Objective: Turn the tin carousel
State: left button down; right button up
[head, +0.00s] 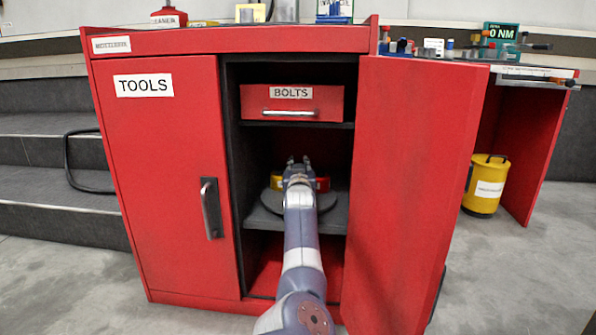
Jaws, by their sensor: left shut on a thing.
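The tin carousel (328,204) is a dark round turntable on the middle shelf inside the red cabinet. A yellow tin (276,182) and a red tin (323,184) show on it, one on each side of my arm. My left gripper (298,161) reaches into the open compartment over the carousel and is shut on part of it. The gripped part is hidden behind my wrist, as is the carousel's middle. My right gripper is not in view.
The right cabinet door (410,190) stands wide open close to my arm; the left door (170,180) is shut. A BOLTS drawer (291,103) hangs above the carousel. A yellow canister (485,185) stands on the floor under the bench at the right.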

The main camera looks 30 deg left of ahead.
pick_arm(q)
jog(key=shift+d+f, duration=0.1)
jog(key=shift+f, duration=0.05)
jog(key=c, duration=1.3)
grip_release()
jog(key=shift+c, duration=0.2)
jog(key=shift+s, duration=0.15)
jog(key=shift+s+d, duration=0.15)
jog(key=shift+s, duration=0.35)
jog(key=shift+v, duration=3.15)
jog(key=shift+w+d, duration=0.1)
